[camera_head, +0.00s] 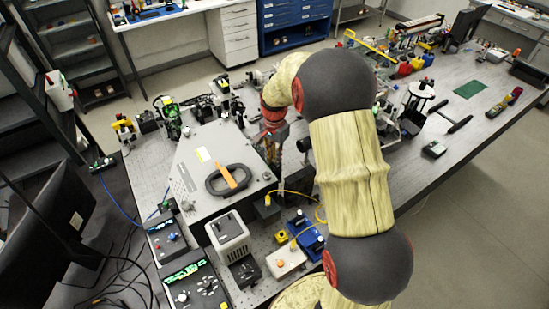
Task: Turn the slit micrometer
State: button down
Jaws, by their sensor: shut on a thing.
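The spectrometer (205,150) is a large light grey box with a flat lid on the bench. My arm reaches over the bench from the lower right and bends down at the box's upper right side. My gripper (273,143) is small and dark in this view, low beside that side of the box. It is shut on the slit micrometer there. The micrometer itself is too small and too covered by the gripper to make out.
A small white box (228,236), a blue device (306,236) and yellow cables stand in front of the spectrometer. Controllers with green displays (182,270) are at the lower left. A monitor (58,215) is at the left. Optics crowd the bench behind my arm.

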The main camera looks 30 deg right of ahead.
aim_at(274, 160)
jog(key=shift+w+r, duration=0.1)
jog(key=c, duration=1.9)
grip_release()
jog(key=shift+o, duration=0.5)
notch_tip(274, 160, up, 12)
